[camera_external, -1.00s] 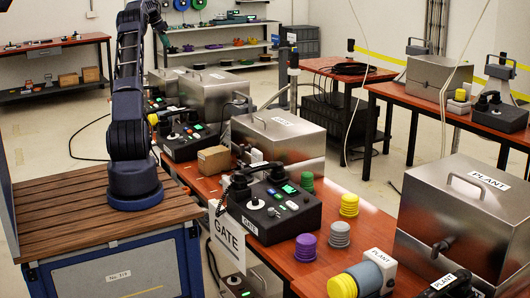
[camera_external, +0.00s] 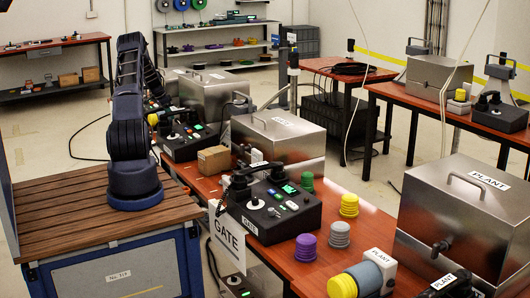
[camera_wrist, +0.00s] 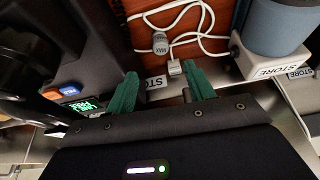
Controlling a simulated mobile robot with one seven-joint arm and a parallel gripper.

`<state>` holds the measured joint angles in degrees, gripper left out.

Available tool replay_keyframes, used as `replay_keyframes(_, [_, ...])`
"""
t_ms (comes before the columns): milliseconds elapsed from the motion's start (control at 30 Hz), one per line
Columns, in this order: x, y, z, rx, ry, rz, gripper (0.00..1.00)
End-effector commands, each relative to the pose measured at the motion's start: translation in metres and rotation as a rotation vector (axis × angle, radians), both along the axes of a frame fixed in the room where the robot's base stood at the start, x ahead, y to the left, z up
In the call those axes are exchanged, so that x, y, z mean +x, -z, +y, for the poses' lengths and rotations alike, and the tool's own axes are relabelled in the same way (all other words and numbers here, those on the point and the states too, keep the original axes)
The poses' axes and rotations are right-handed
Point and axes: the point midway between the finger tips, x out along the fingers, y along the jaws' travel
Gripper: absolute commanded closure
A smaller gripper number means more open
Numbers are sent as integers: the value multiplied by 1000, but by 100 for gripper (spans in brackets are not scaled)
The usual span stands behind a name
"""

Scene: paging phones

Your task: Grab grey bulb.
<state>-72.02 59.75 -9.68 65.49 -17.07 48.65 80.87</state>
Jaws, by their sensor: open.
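A grey ribbed bulb (camera_external: 339,234) stands on the red-brown table in the external view, between a purple ribbed bulb (camera_external: 306,247) and a yellow one (camera_external: 349,205). A green bulb (camera_external: 307,181) stands a little farther back. My gripper (camera_wrist: 160,74) is open in the wrist view, its two green fingers spread with nothing held between them. It is far from the grey bulb, by the back stations. In the external view my arm and the devices there largely hide it. I cannot make out the grey bulb in the wrist view.
In the wrist view, a white cable (camera_wrist: 190,38) with a small grey tag (camera_wrist: 160,43) lies ahead of the fingers. A black device (camera_wrist: 70,60) is at left and a blue-grey cylinder (camera_wrist: 277,25) at right. A metal PLANT box (camera_external: 465,215) stands right of the bulbs.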

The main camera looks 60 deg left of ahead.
Motion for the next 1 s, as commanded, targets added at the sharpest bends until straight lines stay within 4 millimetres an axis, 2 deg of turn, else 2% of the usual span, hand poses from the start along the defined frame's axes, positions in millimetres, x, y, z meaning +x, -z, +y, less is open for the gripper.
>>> replay_keyframes(33, [0, 8, 0, 1, 0, 0, 47])
replay_keyframes(233, [4, 24, 0, 0, 1, -1, 47])
replay_keyframes(500, [18, 57, 0, 0, 0, -1, 47])
replay_keyframes(767, [25, 72, -1, 0, 1, -1, 47])
replay_keyframes(1000, [40, 99, -2, 0, 0, 0, 47])
